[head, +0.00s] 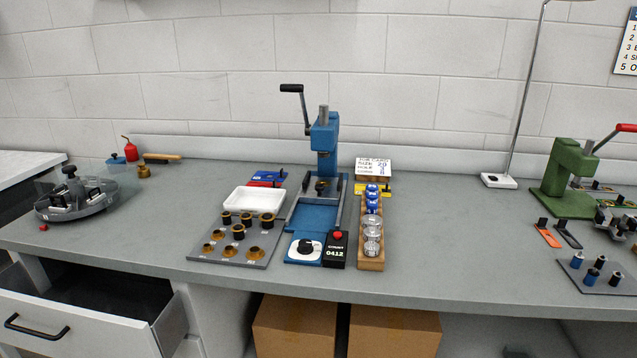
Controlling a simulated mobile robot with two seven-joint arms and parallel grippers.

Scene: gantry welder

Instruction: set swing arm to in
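No part is clearly recognisable as a swing arm, and no in or out marking can be read. A blue press (325,140) stands upright at the middle of the bench. Its black-knobbed crank lever (293,89) points up and to the left. Below its head, a small dark fitting (321,186) sits between two grey rails. A blue tray (317,217) lies in front of it. A white plate with a black knob (306,247) and a black counter box with a red button, reading 0412 (335,251), sit at the front. Neither gripper is in view.
A grey plate (197,252) with black and brass parts, a white tray (254,201) and a wooden rack (371,263) of cups flank the press. A round fixture (82,208) stands left, a green press (565,175) right. A drawer (75,325) hangs open below.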

